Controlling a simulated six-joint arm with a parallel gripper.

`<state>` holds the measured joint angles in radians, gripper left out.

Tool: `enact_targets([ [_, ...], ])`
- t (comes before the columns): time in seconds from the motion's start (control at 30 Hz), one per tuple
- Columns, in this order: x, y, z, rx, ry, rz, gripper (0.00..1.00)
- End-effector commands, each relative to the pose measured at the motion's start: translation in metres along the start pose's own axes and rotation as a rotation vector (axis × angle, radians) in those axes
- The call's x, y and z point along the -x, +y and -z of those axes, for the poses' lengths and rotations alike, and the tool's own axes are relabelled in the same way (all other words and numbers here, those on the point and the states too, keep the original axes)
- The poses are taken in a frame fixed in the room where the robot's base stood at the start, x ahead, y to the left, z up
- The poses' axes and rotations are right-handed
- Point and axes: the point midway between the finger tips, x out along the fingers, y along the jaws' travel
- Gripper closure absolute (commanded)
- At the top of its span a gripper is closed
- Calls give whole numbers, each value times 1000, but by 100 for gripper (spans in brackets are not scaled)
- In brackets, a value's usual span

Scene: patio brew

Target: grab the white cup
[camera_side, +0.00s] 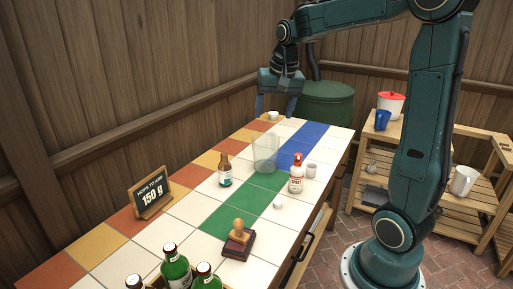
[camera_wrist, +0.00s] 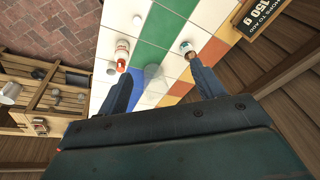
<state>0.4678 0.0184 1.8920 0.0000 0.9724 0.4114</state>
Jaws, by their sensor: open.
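My gripper (camera_side: 276,106) is above and around that spot, fingers pointing down and spread apart. It is open, and I see nothing held in it. I cannot tell from the side view whether the cup is exactly between the fingers. In the wrist view my gripper (camera_wrist: 163,84) shows two blue fingers apart.
A clear glass (camera_side: 265,153), a brown bottle (camera_side: 225,171), a white red-topped bottle (camera_side: 297,174) and a grey cup (camera_side: 311,170) stand mid-table. A stamp (camera_side: 238,240), green bottles (camera_side: 175,268) and a sign (camera_side: 151,193) are nearer.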

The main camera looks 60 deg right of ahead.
Motion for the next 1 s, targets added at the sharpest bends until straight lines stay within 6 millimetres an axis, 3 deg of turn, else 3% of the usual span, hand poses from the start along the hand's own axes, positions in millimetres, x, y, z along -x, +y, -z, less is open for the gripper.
enact_targets([
  [0.2,-37,27,53,-189,-39,-46,32],
  [0.5,-95,82,113,-448,-84,-103,32],
  [0.8,-162,156,154,-706,-127,-157,32],
  [1.0,-205,207,166,-863,-153,-190,32],
])
